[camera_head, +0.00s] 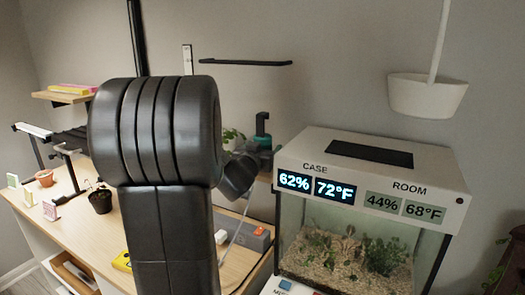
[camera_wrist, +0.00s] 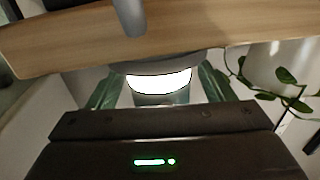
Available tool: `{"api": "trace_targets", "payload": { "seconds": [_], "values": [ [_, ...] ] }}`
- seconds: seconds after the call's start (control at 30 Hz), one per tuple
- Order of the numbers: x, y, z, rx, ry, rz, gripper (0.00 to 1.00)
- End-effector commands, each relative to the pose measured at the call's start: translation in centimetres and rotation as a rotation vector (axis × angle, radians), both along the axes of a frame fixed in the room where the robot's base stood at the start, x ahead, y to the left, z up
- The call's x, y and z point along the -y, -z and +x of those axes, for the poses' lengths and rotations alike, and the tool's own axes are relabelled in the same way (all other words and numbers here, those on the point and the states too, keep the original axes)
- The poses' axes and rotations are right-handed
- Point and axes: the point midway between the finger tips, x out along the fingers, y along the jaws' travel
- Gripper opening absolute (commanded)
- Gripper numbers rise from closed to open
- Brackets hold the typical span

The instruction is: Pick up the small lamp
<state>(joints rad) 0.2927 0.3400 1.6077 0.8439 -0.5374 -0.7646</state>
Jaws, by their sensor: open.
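A small grey lamp (camera_wrist: 160,82) with a bright white glowing band shows in the middle of the wrist view, by the edge of a wooden surface. My gripper (camera_wrist: 161,69) is open, with one dark green finger on each side of the lamp. I cannot tell whether either finger touches it. In the head view I cannot make out the lamp; my arm blocks much of the middle, and my gripper is not clearly seen there.
A wooden desk (camera_head: 128,237) holds a dark pot (camera_head: 100,201) and a terracotta pot (camera_head: 45,178). A glass terrarium case (camera_head: 372,165) stands on the right. A white planter (camera_head: 427,96) hangs above it. In the wrist view, a leafy vine (camera_wrist: 285,76) is at the right.

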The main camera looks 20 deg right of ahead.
Motion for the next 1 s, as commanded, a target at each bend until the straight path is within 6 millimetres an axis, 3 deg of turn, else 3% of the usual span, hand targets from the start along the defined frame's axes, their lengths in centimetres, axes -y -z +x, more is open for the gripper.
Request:
{"api": "trace_targets", "payload": {
  "seconds": [0.03,0.3,0.57,1.0],
  "values": [
    [0.0,0.0,0.0,0.000,0.000,0.000,0.71],
    [0.0,-0.1,0.0,0.001,0.000,-0.001,0.22],
    [0.0,-0.5,0.0,0.002,0.000,0.000,0.22],
    [0.0,-8.7,-0.1,0.003,0.001,0.000,0.22]
  ]
}}
